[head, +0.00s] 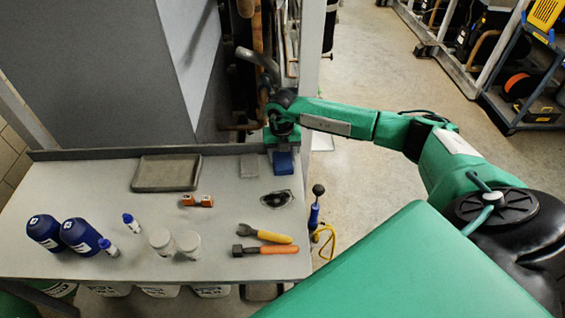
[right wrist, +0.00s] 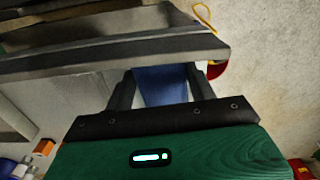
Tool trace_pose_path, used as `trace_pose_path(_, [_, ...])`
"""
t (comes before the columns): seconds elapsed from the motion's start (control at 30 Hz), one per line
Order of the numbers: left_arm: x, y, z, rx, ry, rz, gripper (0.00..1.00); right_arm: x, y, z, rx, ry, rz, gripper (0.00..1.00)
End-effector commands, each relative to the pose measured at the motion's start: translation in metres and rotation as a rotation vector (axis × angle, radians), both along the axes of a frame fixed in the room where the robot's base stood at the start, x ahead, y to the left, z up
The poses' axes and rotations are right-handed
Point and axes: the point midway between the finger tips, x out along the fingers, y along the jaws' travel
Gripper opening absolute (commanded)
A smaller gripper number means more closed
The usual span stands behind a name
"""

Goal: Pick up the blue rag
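The blue rag (head: 284,164) is at the back right corner of the grey worktable (head: 225,235), right of a grey block. My right gripper (head: 282,146) is directly over it in the head view, and hides part of it. In the right wrist view, the two dark fingers of my right gripper (right wrist: 161,88) stand wide apart, with the blue rag (right wrist: 162,86) between them. A narrow gap shows beside the left finger, so the fingers look open around the rag. My left gripper is not in view.
A grey tray (head: 166,174), a grey block (head: 249,166), an orange item (head: 197,201) and a dark oval part (head: 277,199) lie nearby. Pipes (head: 259,65) rise behind the table.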

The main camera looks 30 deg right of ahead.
Motion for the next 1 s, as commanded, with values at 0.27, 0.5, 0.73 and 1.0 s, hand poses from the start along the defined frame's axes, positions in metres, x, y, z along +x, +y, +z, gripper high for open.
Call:
trace_pose_path(0.27, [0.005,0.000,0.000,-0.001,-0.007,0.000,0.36,0.000,0.000,0.000,0.001,0.000,0.000,0.33])
trace_pose_path(0.5, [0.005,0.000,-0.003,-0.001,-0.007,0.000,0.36,0.001,0.000,0.010,0.001,-0.003,-0.001,0.33])
trace_pose_path(0.73, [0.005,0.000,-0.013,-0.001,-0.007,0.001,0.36,0.001,0.000,0.044,0.001,-0.005,0.000,0.33])
trace_pose_path(1.0, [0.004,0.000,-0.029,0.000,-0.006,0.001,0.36,0.001,0.000,0.110,0.000,-0.007,0.000,0.33])
